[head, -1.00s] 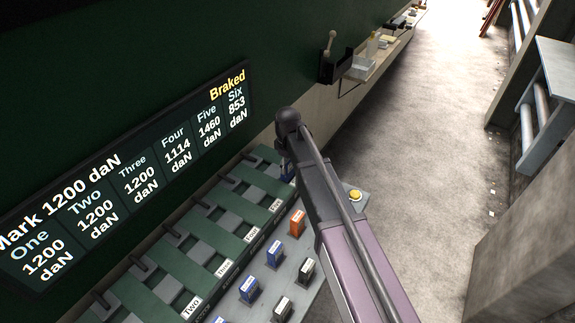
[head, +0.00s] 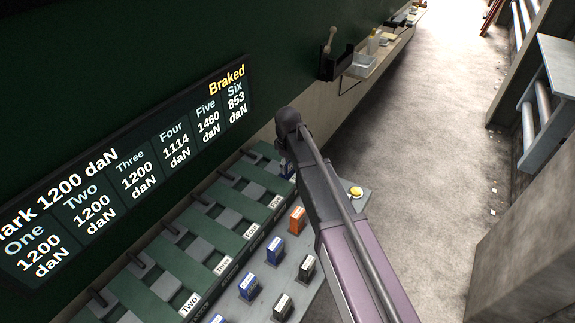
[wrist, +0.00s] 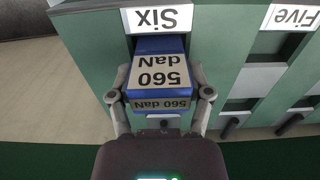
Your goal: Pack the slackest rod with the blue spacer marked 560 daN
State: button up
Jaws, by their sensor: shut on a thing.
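A blue spacer (wrist: 155,75) marked 560 daN is between the fingers of my gripper (wrist: 160,88) in the wrist view. My gripper is shut on its sides. The spacer's far end is at the opening under the label Six (wrist: 158,18); how deep it sits I cannot tell. In the head view my own arm hides most of the gripper and spacer. The display board (head: 130,175) reads Braked and Mark 1200 daN. Six shows 853 daN, the lowest value; Four shows 1114, Five 1460, and One, Two and Three 1200.
A grey tray (head: 263,290) beside the green rod rack (head: 185,262) holds blue, black and orange (head: 297,220) spacers and a yellow button (head: 356,192). A wall shelf (head: 372,62) stands beyond. Open floor (head: 400,150) lies to the right, with a concrete block (head: 525,245) beside it.

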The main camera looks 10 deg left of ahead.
jog(key=o, duration=1.3)
jog(key=shift+o, duration=0.2)
jog(key=shift+r, duration=0.2)
notch_tip(320, 180, up, 9)
jog(key=p, duration=0.9)
jog(key=shift+f, duration=0.1)
jog(key=shift+d, duration=0.15)
jog(key=s+d+m, duration=0.4)
jog(key=s+d, duration=0.1)
jog(key=d, duration=0.6)
jog(key=s+d+m, duration=0.5)
jog(key=d, duration=0.6)
jog(key=s+d+m, duration=0.5)
jog(key=d, duration=0.6)
jog(key=shift+s+d, duration=0.25)
jog(key=shift+s, duration=0.05)
